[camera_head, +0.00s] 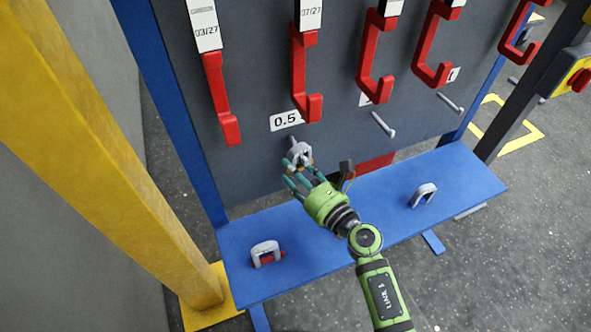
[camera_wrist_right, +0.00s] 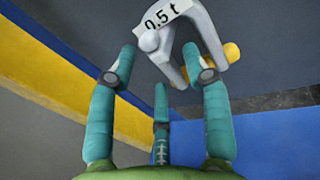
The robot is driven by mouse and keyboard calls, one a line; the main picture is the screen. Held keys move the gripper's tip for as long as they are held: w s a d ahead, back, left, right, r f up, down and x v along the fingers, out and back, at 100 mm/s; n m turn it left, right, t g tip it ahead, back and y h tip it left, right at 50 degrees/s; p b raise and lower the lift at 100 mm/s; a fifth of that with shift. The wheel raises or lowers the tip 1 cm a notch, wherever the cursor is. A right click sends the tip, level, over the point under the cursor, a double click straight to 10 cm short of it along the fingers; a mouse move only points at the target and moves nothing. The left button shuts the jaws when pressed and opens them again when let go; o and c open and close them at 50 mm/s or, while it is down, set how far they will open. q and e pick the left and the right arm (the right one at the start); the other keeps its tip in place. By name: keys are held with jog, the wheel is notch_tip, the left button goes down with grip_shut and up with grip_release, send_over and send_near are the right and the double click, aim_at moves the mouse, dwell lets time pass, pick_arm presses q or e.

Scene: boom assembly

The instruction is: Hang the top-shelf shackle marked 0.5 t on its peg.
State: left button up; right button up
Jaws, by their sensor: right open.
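A grey shackle (camera_head: 301,152) is at the peg (camera_head: 291,139) under the 0.5 t label (camera_head: 287,120) on the grey board. The shackle also shows in the right wrist view (camera_wrist_right: 205,28), with a yellow pin end (camera_wrist_right: 232,52). A rounded grey end, perhaps the peg's tip, shows beside it there. I cannot tell for sure whether the peg passes through the bow. My right gripper (camera_head: 298,181) is open just below the shackle. Its teal fingers (camera_wrist_right: 160,85) are spread apart, with no clear grip on it. My left gripper is out of view.
Two other shackles stand on the blue shelf (camera_head: 330,222), one at left (camera_head: 265,252) and one at right (camera_head: 424,194). Red hooks (camera_head: 305,80) hang above the pegs. A second peg (camera_head: 383,125) is to the right. A yellow post (camera_head: 110,150) stands at left.

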jog(key=v, duration=1.1)
jog(key=w+d+r+m+t+h, duration=0.1)
jog(key=d+r+m+t+h, duration=0.1)
jog(key=d+m+h, duration=0.55)
jog(key=w+d+r+m+t+h, duration=0.1)
jog(key=d+r+m+t+h, duration=0.3)
jog(key=m, duration=0.7)
jog(key=s+d+f+m+g+h, duration=0.3)
jog(key=d+f+m+g, duration=0.3)
jog(key=m, duration=0.4)
jog(key=s+a+f+m+g+y, duration=0.2)
jog(key=s+a+f+m+g, duration=0.1)
jog(key=s+f+m+g, duration=0.4)
jog(key=s+a+f+m+g+y, duration=0.25)
jog(key=s+m+g, duration=0.2)
jog(key=s, duration=0.45)
notch_tip(320, 180, down, 21)
jog(key=s+p, duration=0.2)
jog(key=s+d+f+g+p, duration=0.1)
jog(key=s+d+f+p, duration=0.1)
jog(key=s+f, duration=1)
jog(key=s+d, duration=0.1)
jog(key=s, duration=0.2)
jog(key=shift+s+d+f+g+h, duration=0.2)
jog(key=shift+s+g+h, duration=0.15)
jog(key=shift+h, duration=0.05)
